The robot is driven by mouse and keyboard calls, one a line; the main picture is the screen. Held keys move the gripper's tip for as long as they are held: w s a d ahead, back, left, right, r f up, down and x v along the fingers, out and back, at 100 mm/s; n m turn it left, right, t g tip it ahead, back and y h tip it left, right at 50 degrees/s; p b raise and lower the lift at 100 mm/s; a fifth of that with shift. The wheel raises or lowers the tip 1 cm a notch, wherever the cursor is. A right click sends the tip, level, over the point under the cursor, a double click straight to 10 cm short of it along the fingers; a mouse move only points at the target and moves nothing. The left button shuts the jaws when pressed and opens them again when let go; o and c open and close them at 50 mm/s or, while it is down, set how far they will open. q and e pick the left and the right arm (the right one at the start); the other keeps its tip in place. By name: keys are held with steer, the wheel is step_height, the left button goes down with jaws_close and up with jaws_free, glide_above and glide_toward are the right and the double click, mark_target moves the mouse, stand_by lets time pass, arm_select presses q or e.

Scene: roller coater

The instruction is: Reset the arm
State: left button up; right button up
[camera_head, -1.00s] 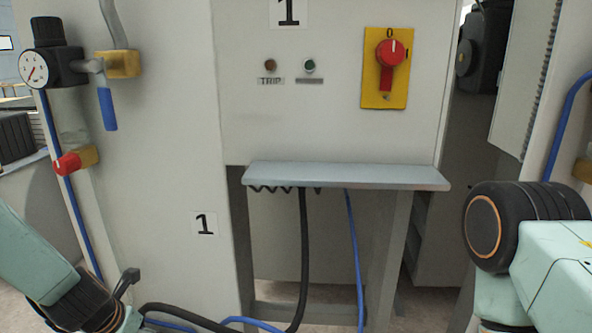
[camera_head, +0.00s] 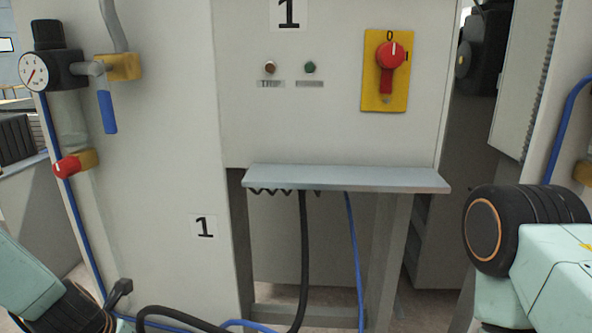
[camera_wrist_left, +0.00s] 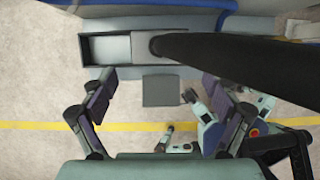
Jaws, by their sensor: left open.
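My left arm (camera_head: 28,273) enters the head view at the lower left, with its black wrist joint at the bottom edge; the gripper itself is out of that view. In the left wrist view my left gripper (camera_wrist_left: 158,80) has its two dark fingers spread wide apart, with nothing held between them. Beyond them are the floor and a grey tray-like part (camera_wrist_left: 96,48). My right arm (camera_head: 560,262) shows at the right edge of the head view, and its gripper is not visible.
A grey shelf (camera_head: 345,178) juts from the cabinet below a red rotary switch (camera_head: 390,55) on a yellow plate. A gauge (camera_head: 34,70) and blue-handled valve (camera_head: 107,110) are on the left. A thick black bar (camera_wrist_left: 240,52) crosses the left wrist view. Cables hang under the shelf.

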arm_select(q)
steer(key=s+a+p, duration=0.1)
steer(key=s+p, duration=0.4)
steer(key=s, duration=0.9)
steer(key=shift+a, duration=0.1)
stand_by(0.4)
